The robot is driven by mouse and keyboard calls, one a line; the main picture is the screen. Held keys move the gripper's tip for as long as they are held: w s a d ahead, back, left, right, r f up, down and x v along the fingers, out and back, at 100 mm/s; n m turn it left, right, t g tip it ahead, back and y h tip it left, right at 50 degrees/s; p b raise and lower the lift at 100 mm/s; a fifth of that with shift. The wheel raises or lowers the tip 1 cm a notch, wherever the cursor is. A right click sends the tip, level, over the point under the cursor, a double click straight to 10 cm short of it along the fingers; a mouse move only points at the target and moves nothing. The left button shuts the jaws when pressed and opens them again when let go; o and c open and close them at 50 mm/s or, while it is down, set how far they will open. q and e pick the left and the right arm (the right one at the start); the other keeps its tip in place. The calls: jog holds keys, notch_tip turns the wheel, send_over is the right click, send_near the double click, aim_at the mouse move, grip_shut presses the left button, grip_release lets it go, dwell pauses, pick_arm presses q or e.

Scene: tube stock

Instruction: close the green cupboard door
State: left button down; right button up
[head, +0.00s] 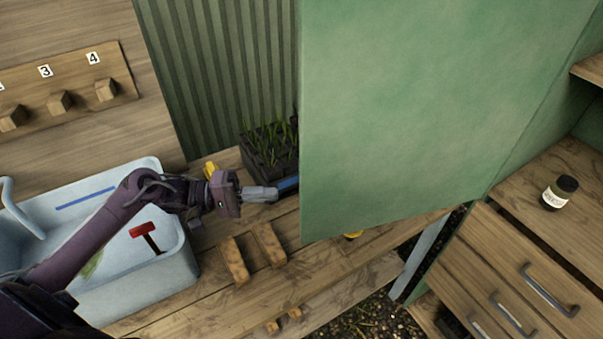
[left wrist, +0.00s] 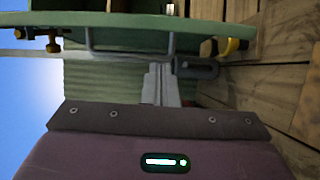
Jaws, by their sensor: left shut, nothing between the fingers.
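The green cupboard door (head: 410,110) stands open as a large upright panel in the head view, its right side meeting the green cupboard wall (head: 560,105). In the left wrist view a green edge (left wrist: 120,25) runs across the top, with a thin grey bar (left wrist: 130,54) below it. My left gripper (head: 272,192) is shut and empty, beside the door's left edge. Its fingers also show in the left wrist view (left wrist: 160,85). I cannot tell whether they touch the door. The door hides much of what is behind it. My right gripper is not in view.
A pale sink (head: 180,262) holding a red tool (head: 143,230) lies under my left arm. A dark seedling tray (head: 268,155) stands behind the gripper on the wooden bench (head: 190,310). Wooden drawers (head: 500,270) and a dark-lidded jar (head: 559,193) are at right.

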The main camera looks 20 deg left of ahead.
pick_arm(q)
jog(key=p+x, duration=0.2)
jog(key=x, duration=0.7)
jog(key=shift+d+r+p, duration=0.3)
jog(key=shift+d, duration=0.1)
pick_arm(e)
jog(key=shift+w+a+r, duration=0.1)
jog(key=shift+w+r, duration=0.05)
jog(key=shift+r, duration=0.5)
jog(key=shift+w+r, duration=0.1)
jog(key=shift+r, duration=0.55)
